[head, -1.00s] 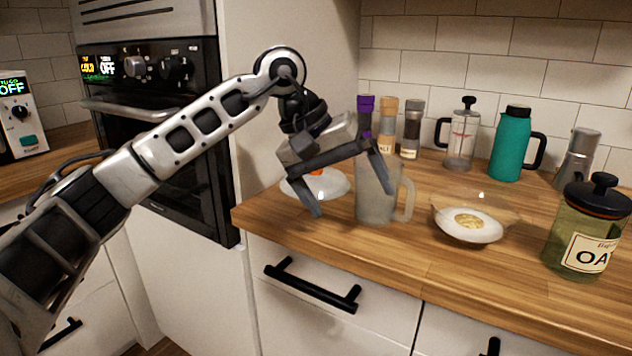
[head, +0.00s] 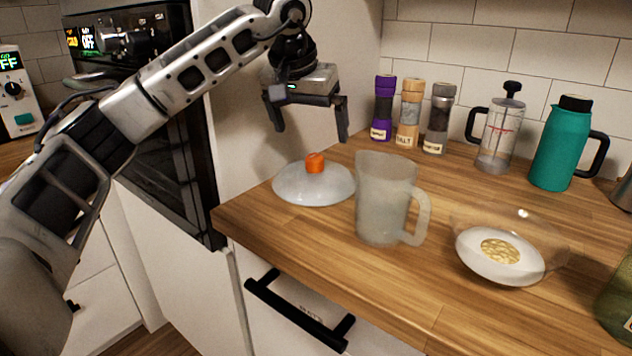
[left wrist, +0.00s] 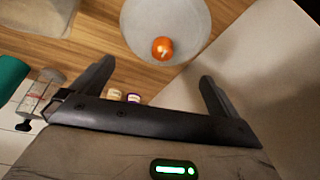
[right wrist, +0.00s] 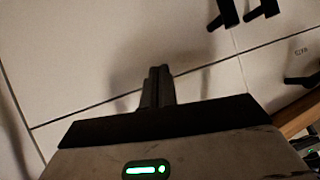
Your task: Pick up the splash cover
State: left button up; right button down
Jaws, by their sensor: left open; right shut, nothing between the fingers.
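The splash cover (head: 300,187) is a translucent shallow dome with an orange knob (head: 315,163) on top. It lies on the wooden counter near its left end. In the left wrist view the cover (left wrist: 150,25) and its knob (left wrist: 162,48) show beyond the fingers, between them and apart from both. My left gripper (head: 310,135) is open and empty, above the cover and a little behind or over the knob. My right gripper (right wrist: 160,75) shows only in its wrist view, shut and empty, facing white drawer fronts.
A frosted pitcher (head: 383,205) stands just right of the cover. A bowl (head: 480,268) with oat-like contents is further right. Spice grinders (head: 410,105), a French press (head: 498,135) and a teal flask (head: 560,150) stand along the wall. A white panel (head: 265,130) is close on the left.

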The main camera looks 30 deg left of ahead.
aim_at(314, 155)
pick_arm(q)
jog(key=x, duration=0.8)
jog(key=shift+w+a+f, duration=0.15)
jog(key=shift+a+f, duration=0.05)
jog(key=shift+f, duration=0.15)
jog(key=shift+b, duration=0.3)
jog(key=c, duration=2)
